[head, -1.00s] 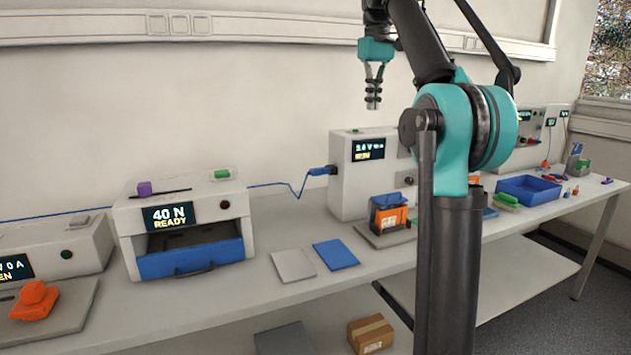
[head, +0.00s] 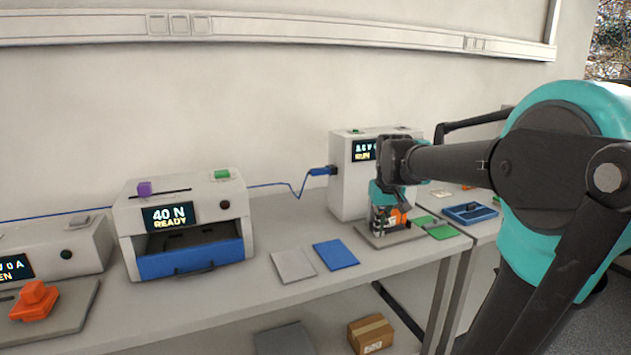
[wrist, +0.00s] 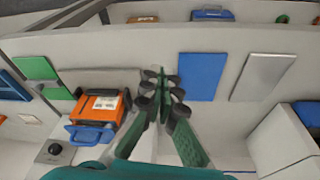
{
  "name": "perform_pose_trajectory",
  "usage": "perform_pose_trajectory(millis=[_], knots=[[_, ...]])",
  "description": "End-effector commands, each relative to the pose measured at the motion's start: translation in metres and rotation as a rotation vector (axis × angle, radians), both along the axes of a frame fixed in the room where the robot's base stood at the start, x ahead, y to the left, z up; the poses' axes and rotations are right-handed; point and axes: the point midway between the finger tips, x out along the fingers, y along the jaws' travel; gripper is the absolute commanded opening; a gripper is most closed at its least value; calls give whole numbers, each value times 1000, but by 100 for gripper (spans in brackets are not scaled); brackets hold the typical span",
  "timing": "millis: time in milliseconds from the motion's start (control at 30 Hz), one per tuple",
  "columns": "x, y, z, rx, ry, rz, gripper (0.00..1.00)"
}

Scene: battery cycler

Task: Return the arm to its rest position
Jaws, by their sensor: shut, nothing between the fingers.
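My gripper (head: 383,222) is shut and empty, fingers pointing down, in front of the battery cycler (head: 350,185) at the right of the bench. An orange block with a blue handle (head: 397,218) is by the grey plate (head: 372,239) there, partly hidden behind my fingers in the head view. In the wrist view my fingertips (wrist: 161,88) are together, and the orange block (wrist: 101,106) shows to their left with its blue handle. No contact between them is visible. My arm stretches in from the right side of the head view.
A blue mat (head: 336,254) and a grey mat (head: 293,266) lie left of my gripper. The 40 N machine (head: 183,200) has its blue drawer (head: 190,259) out. A blue cable (head: 291,189) runs to the cycler. A blue tray (head: 470,214) lies to the right. The air above the bench's left is clear.

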Motion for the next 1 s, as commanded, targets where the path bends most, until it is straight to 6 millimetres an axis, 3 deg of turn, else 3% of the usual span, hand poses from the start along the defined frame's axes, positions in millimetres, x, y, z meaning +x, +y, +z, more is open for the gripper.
perform_pose_trajectory(millis=[33, 200, 400, 600, 1000], knots=[[-19, -2, -26, 3, -14, -14, 0], [-83, -7, -105, 16, -60, -63, 0], [-153, -11, -172, 29, -104, -108, 0], [-185, -12, -198, 34, -122, -127, 0], [-186, -12, -199, 34, -123, -129, 0]])
